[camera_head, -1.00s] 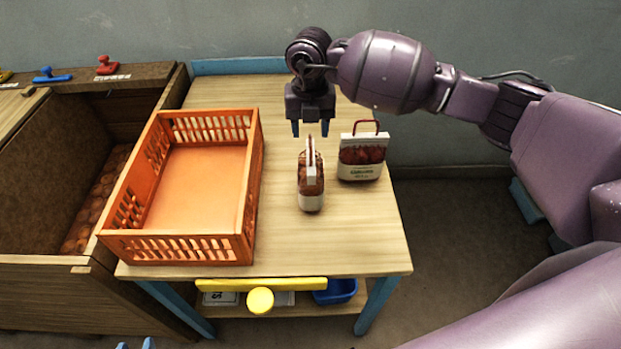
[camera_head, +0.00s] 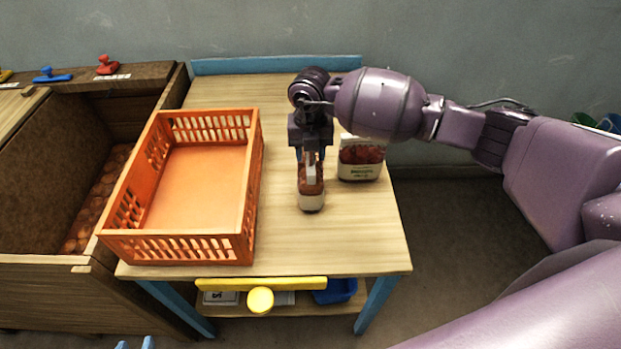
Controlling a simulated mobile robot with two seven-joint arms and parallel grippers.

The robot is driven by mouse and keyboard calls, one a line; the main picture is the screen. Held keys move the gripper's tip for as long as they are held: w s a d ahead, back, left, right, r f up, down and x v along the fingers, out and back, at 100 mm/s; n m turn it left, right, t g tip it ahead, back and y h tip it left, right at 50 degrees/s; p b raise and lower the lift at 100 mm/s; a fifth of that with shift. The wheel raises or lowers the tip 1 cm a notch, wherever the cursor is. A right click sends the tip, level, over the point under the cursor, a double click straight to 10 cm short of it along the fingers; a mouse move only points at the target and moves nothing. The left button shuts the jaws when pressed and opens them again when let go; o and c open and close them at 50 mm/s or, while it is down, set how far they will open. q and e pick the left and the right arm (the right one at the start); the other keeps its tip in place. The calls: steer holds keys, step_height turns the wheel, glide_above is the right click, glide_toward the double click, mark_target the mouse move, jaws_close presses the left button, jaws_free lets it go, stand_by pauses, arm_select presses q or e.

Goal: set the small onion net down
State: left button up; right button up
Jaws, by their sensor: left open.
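A small net of brown onions (camera_head: 311,200) with a white label band stands upright on the wooden table (camera_head: 356,240), right of the orange crate. My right gripper (camera_head: 311,156) points down over it, with its fingers around the net's pale top strip. Whether the fingers press on the strip or stand apart from it, I cannot tell. My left gripper (camera_head: 134,344) shows only as two blue fingertips at the bottom edge, open, away from the net.
The empty orange crate (camera_head: 180,249) fills the table's left side. The table's front right is clear. A wooden bin (camera_head: 40,275) stands at left.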

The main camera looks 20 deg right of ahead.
jaws_close()
steer(key=shift+r, duration=0.1)
